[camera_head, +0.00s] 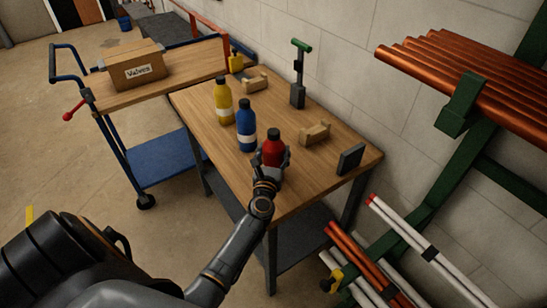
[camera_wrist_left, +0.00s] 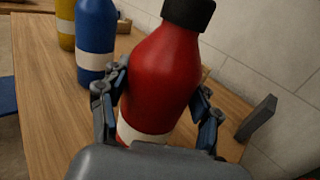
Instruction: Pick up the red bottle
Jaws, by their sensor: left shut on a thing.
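The red bottle (camera_head: 272,149) with a black cap is at the near part of the wooden table (camera_head: 317,180). It fills the middle of the left wrist view (camera_wrist_left: 163,75), with a white band low on its body, and looks tilted there. My left gripper (camera_head: 271,158) is shut on it, one finger on each side of the body; the fingers also show in the wrist view (camera_wrist_left: 160,108). I cannot tell whether the bottle's base touches the table. My right gripper is not in view.
A blue bottle (camera_head: 246,127) and a yellow bottle (camera_head: 222,103) stand behind it to the left. Wooden holders (camera_head: 315,134), a dark block (camera_head: 351,159) and a green-handled tool (camera_head: 298,80) are on the table. A cart with a box (camera_head: 133,66) stands left; a copper pipe rack (camera_head: 470,70) is right.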

